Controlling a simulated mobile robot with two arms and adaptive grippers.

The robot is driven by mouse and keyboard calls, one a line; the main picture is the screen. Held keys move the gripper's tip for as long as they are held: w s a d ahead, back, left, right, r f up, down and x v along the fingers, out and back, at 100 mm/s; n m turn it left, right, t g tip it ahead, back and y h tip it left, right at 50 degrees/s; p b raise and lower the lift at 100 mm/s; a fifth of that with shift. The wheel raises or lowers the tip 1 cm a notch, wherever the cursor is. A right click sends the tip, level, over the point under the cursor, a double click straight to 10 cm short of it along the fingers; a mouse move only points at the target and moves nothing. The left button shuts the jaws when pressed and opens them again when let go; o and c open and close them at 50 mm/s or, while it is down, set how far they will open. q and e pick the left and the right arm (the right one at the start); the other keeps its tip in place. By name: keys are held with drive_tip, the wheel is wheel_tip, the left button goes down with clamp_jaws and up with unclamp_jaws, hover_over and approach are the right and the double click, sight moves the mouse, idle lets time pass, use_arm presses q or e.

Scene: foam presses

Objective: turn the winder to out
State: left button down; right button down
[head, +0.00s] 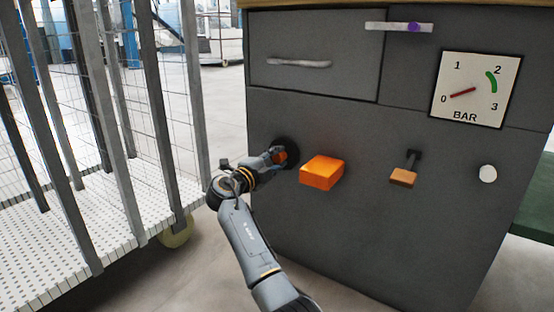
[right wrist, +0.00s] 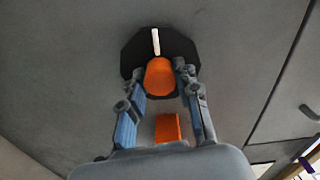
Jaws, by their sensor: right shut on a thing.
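On the grey cabinet front, an orange knob sits on a dark round plate; I take this to be the winder (head: 280,157). The right wrist view shows the orange knob (right wrist: 159,79) and its black many-sided plate (right wrist: 176,45), with a white mark pointing up. My right gripper (head: 277,155) is at the knob, its fingers on both sides of it and shut on it. In the head view the gripper hides part of the knob. No "out" label is readable. My left gripper is not in view.
An orange block (head: 321,172) juts out just right of the knob. Further right are a crank with a brown handle (head: 403,177), a white button (head: 488,174) and a gauge (head: 474,90) with its needle near 0. A mesh cart (head: 135,225) stands on the left.

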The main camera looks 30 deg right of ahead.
drive_tip(key=c, duration=1)
unclamp_jaws()
drive_tip(key=shift+d, duration=0.1)
drive_tip(key=v, duration=1.2)
drive_tip(key=shift+f, duration=0.1)
